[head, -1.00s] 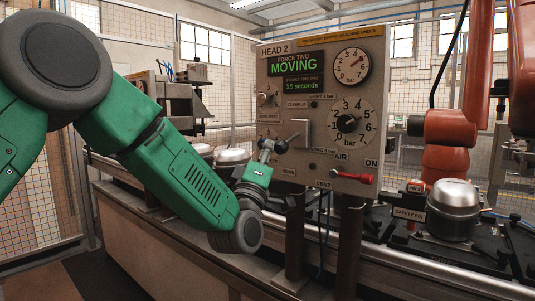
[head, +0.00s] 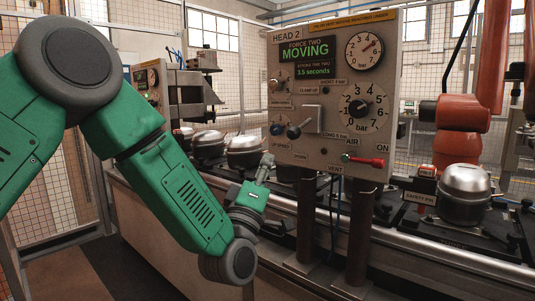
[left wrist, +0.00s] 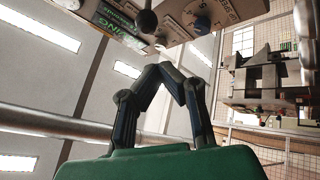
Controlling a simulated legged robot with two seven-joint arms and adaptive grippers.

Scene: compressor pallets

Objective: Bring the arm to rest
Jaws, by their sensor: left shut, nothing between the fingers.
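My left arm comes in from the left in the head view, green with dark grey joints. My left gripper (head: 267,165) is at its end, just left of the lower edge of the HEAD 2 panel (head: 300,170). In the left wrist view the gripper (left wrist: 165,68) has its dark fingers drawn together at the tips, with nothing between them. The gripper is apart from the dark-knobbed lever (head: 294,131) on the panel. The panel's screen (head: 307,58) reads FORCE TWO MOVING. My right gripper is out of view.
A red-handled valve (head: 365,160) sticks out at the panel's lower right. Shiny metal compressors (head: 464,182) stand along the conveyor (head: 440,258) behind. An orange robot arm (head: 455,115) stands at the right. A mesh fence (head: 65,190) is at the left.

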